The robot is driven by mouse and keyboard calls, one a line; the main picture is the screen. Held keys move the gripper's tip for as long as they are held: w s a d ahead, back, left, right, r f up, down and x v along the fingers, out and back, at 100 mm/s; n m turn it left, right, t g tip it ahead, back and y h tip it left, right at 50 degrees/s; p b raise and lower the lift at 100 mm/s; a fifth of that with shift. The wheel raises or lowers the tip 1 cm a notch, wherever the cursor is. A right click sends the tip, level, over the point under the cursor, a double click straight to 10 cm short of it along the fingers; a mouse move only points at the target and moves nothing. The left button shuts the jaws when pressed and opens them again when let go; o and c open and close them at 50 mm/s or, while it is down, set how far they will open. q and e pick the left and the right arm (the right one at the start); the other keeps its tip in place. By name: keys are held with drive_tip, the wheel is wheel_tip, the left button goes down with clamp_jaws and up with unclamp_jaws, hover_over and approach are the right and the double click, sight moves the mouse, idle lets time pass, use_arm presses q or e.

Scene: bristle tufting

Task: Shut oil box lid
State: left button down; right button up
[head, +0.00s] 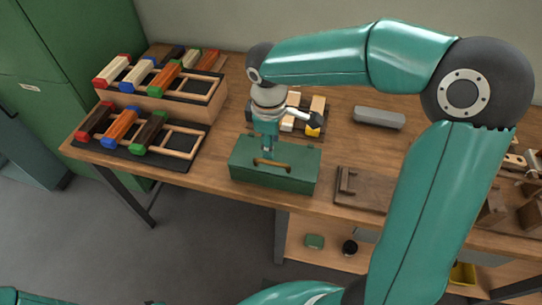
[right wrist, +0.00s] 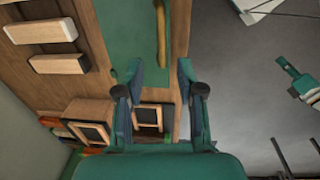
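The oil box (head: 262,183) is a green box near the front edge of the wooden bench. Its green lid (head: 300,163) lies over it and looks flat; I cannot tell if it is fully seated. A brass handle (head: 271,164) runs along the lid. My right gripper (head: 268,154) points down over the lid, close to the handle. In the right wrist view, my right gripper (right wrist: 160,80) has its fingers apart with nothing between them, and the lid (right wrist: 130,35) and handle (right wrist: 161,35) lie beyond the fingertips.
Left of the box are a tiered rack (head: 160,100) and a dark tray (head: 125,150) of coloured brush blocks. Behind it is a tray of pale blocks (head: 318,103) and a grey bar (head: 379,117). A brown wooden board (head: 360,190) lies to the right.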

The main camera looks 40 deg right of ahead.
sight(271, 162)
drive_tip(key=f, duration=0.6)
drive_tip(key=shift+w+d+f, duration=0.2)
drive_tip(key=shift+d+f, duration=0.05)
drive_tip(key=shift+f, duration=0.15)
clamp_jaws()
